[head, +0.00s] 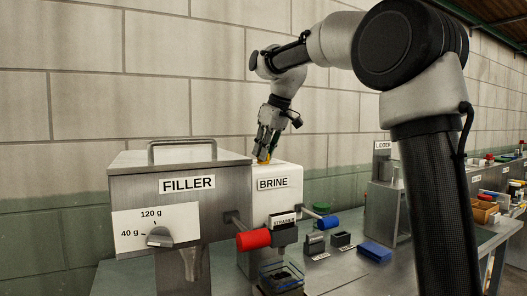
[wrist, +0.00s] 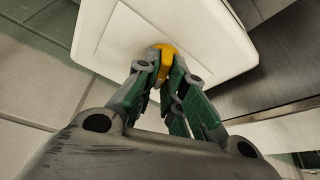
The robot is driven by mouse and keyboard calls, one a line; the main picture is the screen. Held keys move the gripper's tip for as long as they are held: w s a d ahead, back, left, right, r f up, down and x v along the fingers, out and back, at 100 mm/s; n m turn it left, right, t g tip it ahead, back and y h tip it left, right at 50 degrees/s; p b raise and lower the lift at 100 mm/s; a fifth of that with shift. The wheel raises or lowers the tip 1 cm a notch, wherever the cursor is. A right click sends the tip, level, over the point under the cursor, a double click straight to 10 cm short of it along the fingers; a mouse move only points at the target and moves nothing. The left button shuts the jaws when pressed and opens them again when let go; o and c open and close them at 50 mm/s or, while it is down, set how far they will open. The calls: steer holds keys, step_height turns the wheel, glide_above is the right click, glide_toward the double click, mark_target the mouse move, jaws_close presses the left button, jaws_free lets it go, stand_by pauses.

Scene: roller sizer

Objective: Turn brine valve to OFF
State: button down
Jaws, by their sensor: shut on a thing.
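The white brine tank (head: 286,173), labelled BRINE, stands right of the filler. On its top is a small yellow piece (head: 263,159), which I take for the brine valve. My gripper (head: 265,150) points down onto it from above. In the wrist view the gripper (wrist: 165,75) has its fingers shut on the yellow valve (wrist: 163,50), on the tank's white top (wrist: 120,35). The fingers hide much of the valve. I cannot read any ON or OFF mark or tell which way the valve points.
The steel filler (head: 150,185) with its dial (head: 160,237) stands left. A red handle (head: 253,239) and a blue handle (head: 327,222) stick out near the tank. A blue block (head: 375,251) lies on the bench. The wall is close behind.

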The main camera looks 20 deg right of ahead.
steer(key=n+g+y, duration=0.1)
steer(key=n, duration=0.5)
steer(key=shift+w+g+y, duration=0.1)
steer(key=shift+g+y, duration=0.3)
steer(key=n+g, duration=0.1)
steer(key=n, duration=0.2)
steer(key=n+g, duration=0.1)
steer(key=n, duration=0.2)
steer(key=shift+n, duration=0.3)
steer(key=c, duration=1.5)
jaws_free()
steer(key=v, duration=0.7)
steer(key=shift+d+r, duration=0.25)
steer(key=shift+w, duration=0.15)
